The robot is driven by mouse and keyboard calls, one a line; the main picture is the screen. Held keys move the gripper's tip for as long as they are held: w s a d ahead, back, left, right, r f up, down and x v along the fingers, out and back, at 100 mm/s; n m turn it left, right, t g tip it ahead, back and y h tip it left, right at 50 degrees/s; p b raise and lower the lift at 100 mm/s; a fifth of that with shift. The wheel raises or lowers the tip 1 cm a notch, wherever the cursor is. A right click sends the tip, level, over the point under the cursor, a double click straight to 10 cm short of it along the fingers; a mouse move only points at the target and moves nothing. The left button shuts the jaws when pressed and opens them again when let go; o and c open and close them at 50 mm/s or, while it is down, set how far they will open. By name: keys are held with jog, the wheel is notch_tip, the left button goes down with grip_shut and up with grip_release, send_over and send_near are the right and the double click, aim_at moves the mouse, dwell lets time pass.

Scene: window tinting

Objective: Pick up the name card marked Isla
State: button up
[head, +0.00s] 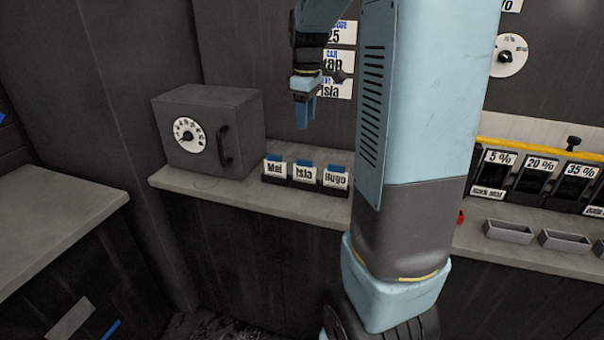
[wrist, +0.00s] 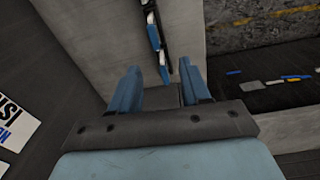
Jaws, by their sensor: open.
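The name card marked Isla (head: 304,174) stands upright in a black holder on the grey counter, in the middle of three cards. A card that seems to read Mei (head: 275,170) is on its left and one marked Hugo (head: 336,178) on its right. Each has a blue tab on top. My gripper (head: 305,118) points down above the cards, apart from them. In the wrist view my gripper (wrist: 160,88) has its two blue fingers apart with nothing held. The row of cards (wrist: 155,38) shows edge-on beyond the fingers; their lettering cannot be read there.
A grey safe (head: 208,130) with a dial and handle stands left of the cards. On the right are tint dispensers (head: 535,175) and small grey trays (head: 508,231). Wall signs, one reading Isla (head: 332,89), hang behind my arm. Strips lie on the floor (wrist: 275,84).

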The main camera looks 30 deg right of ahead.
aim_at(305, 160)
jog(key=shift+n+g, duration=0.3)
jog(key=shift+n, duration=0.2)
jog(key=f, duration=0.3)
jog(key=w+d+f, duration=0.1)
jog(key=f, duration=0.3)
jog(key=w+f, duration=0.1)
jog(key=f, duration=0.2)
jog(key=shift+d+f, duration=0.15)
jog(key=shift+d, duration=0.15)
jog(key=shift+a+f, duration=0.2)
jog(key=shift+f, duration=1.15)
jog(key=shift+a+f, duration=0.2)
jog(key=shift+f, duration=1.1)
jog(key=shift+s, duration=0.1)
jog(key=shift+c, duration=0.5)
grip_shut()
